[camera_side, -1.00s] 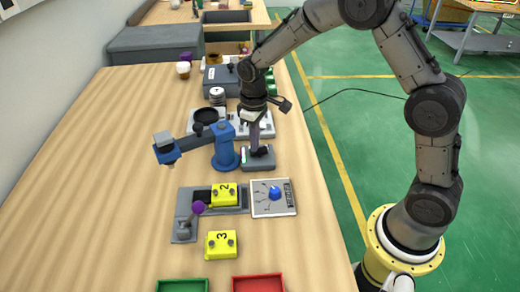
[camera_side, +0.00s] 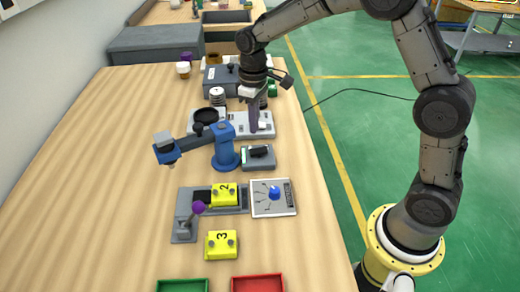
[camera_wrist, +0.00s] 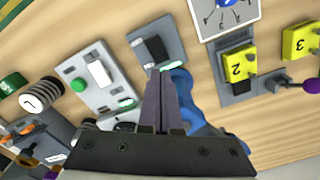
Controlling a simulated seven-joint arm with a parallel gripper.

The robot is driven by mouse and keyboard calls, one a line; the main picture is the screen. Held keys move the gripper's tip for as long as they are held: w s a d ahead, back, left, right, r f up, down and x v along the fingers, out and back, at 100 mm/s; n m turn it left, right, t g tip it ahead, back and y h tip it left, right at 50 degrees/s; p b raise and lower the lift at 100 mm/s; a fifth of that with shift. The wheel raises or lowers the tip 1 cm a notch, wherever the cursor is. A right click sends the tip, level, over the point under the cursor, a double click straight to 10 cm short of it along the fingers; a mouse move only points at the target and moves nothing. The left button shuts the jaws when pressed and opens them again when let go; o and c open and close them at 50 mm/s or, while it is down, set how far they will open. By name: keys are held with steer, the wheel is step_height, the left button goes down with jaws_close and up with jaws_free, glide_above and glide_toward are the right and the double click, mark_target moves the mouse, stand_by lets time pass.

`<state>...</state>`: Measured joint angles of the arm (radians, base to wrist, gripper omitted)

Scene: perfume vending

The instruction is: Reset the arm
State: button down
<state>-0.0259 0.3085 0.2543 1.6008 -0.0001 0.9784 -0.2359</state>
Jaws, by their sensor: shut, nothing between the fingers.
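My gripper (camera_side: 253,128) hangs above the light grey panel on the wooden table in the side view, fingers pointing down. Its fingers are shut with nothing between them. In the wrist view the closed fingers of my gripper (camera_wrist: 160,72) point toward a grey block with a black rocker switch (camera_wrist: 150,48). That rocker switch (camera_side: 259,152) also shows in the side view, just in front of my gripper and apart from it. The light grey panel (camera_wrist: 119,92) carries a green button (camera_wrist: 78,86) and a white switch.
A blue arm-like device (camera_side: 224,150) stands close to the left of my gripper. Yellow blocks marked 2 (camera_side: 224,195) and 3 (camera_side: 221,244), a dial plate (camera_side: 274,198), and green (camera_side: 182,286) and red (camera_side: 258,284) trays lie toward the front. The table's left side is clear.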

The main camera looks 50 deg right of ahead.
steer(key=s+r+t, duration=0.4)
steer(key=s+r, duration=0.6)
steer(key=r, duration=0.5)
steer(key=s+d+f+m+t, duration=0.1)
steer(key=s+f+m, duration=0.2)
steer(key=s, duration=1.4)
steer(key=shift+f+t, duration=0.3)
steer(key=shift+f, duration=0.05)
steer(key=shift+s, duration=0.1)
